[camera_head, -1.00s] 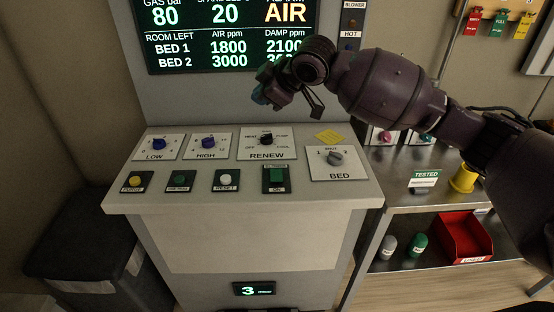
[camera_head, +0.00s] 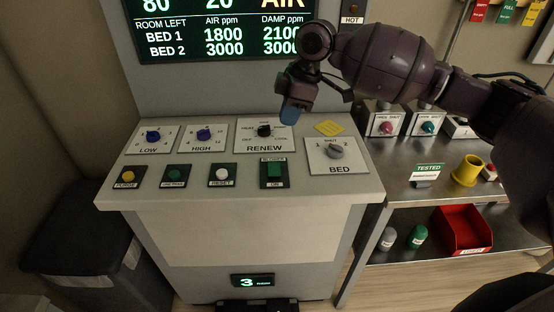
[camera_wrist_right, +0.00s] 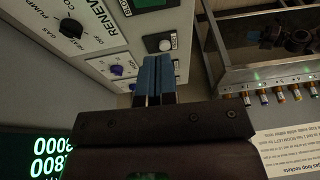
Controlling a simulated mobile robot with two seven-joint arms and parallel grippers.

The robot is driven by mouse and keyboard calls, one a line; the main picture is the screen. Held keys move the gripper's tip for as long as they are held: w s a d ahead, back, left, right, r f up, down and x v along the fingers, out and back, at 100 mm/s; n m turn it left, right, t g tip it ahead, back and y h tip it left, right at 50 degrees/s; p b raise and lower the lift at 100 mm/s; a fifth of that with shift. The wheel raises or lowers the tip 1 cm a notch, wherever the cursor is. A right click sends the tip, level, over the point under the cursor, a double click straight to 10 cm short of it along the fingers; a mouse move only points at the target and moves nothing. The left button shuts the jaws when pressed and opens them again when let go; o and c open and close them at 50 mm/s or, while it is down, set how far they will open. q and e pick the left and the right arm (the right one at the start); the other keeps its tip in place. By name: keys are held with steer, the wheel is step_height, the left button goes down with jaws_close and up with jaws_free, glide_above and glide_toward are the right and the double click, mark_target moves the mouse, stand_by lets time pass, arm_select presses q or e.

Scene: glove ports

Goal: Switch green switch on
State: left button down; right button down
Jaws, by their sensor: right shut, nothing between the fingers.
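The green switch (camera_head: 274,171) sits in a dark plate on the sloped console top, with a "BLOWER" label above it and an "ON" label below. My right gripper (camera_head: 290,112) is in the air above the console, above and behind the green switch and near the RENEW dial, apart from both. Its blue fingertips point down and are closed together with nothing between them; they also show in the right wrist view (camera_wrist_right: 157,78). In the right wrist view part of a green switch (camera_wrist_right: 148,4) shows at the top edge. My left gripper is not in view.
Beside the switch are a white RESET button (camera_head: 221,174), a green button (camera_head: 173,175) and a yellow PURGE button (camera_head: 128,176). Behind are the RENEW dial (camera_head: 265,130) and the BED dial (camera_head: 335,151). A metal bench with a red bin (camera_head: 463,230) stands at right.

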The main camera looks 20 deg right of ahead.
mark_target(273, 173)
steer(key=x, duration=1.2)
steer(key=shift+s+d+f, duration=0.15)
steer(key=shift+d+f, duration=0.15)
steer(key=shift+f, duration=0.1)
steer(key=shift+s+f, duration=0.1)
steer(key=shift+f, duration=0.55)
